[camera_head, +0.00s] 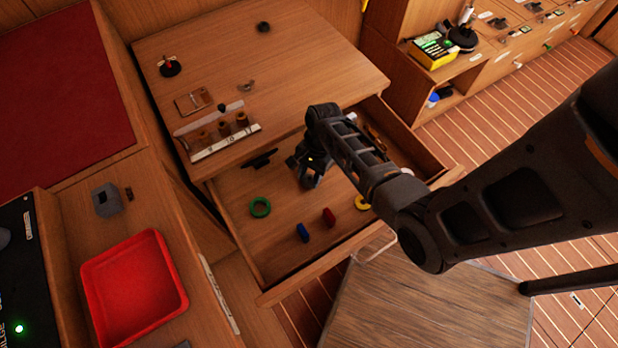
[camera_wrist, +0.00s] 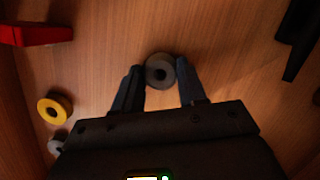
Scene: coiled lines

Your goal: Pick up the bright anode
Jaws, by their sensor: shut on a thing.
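My gripper (camera_head: 311,182) points down into the open wooden drawer (camera_head: 290,262). In the wrist view its two dark fingers (camera_wrist: 161,88) are shut on a grey ring-shaped anode (camera_wrist: 160,70) with a dark centre hole, one finger on each side. I cannot tell whether it still touches the drawer floor. In the head view the arm and fingers hide this anode. A second small grey ring (camera_wrist: 57,146) lies at the lower left of the wrist view, partly hidden by my gripper body; I cannot tell which grey one is brighter.
The drawer also holds a yellow ring (camera_wrist: 54,108), a green ring (camera_head: 260,207), a blue piece (camera_head: 303,232), a red piece (camera_head: 328,217) and a black part (camera_head: 260,160). The wooden top (camera_head: 300,60) overhangs the drawer's back. A red tray (camera_head: 133,331) stands at left.

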